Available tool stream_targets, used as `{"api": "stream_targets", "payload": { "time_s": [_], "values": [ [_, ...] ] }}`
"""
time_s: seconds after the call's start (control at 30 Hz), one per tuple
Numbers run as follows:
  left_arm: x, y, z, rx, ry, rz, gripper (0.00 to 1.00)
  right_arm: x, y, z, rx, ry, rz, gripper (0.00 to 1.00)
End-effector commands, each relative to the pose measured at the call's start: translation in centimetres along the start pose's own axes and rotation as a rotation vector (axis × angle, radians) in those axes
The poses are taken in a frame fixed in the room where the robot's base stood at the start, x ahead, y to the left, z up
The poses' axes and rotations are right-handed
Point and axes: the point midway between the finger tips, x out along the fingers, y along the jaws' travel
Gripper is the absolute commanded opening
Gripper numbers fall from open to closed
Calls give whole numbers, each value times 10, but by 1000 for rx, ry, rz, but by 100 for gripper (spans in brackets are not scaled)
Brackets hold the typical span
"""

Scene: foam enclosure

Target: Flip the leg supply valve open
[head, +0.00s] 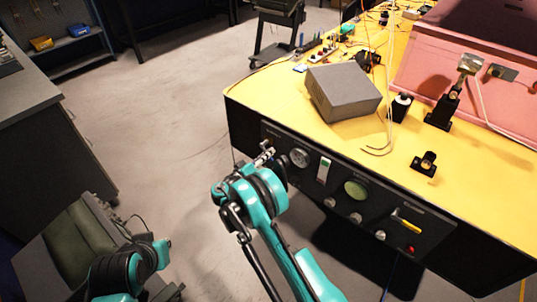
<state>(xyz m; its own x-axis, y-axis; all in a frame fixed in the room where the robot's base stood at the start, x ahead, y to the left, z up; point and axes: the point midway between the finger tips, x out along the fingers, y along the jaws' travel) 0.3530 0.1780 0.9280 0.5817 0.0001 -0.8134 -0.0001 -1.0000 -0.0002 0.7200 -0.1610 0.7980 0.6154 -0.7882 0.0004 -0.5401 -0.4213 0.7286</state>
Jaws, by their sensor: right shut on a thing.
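A black control panel (335,178) fills the front of the yellow-topped bench. A valve with a yellow handle (404,220) sits at the panel's right part, apart from the gripper. The panel's labels are too small to read, so I cannot tell which one is marked leg supply. My left arm shows at the lower left; its fingertips do not show.
A grey box (343,91) and black fixtures stand on the bench top (280,98). A chair (75,245) is at lower left.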

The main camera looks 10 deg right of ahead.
Motion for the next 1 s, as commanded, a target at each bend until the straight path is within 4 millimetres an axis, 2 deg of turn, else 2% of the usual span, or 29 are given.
{"api": "stream_targets", "payload": {
  "time_s": [0.6, 1.0],
  "values": [
    [0, 0, 0, 0, 0, 0, 0, 0, 20, -6, -550, -1, -1, 0],
    [0, 0, 0, 0, 0, 0, 0, 0, 26, -10, -739, -1, -1, 0]
  ]
}}
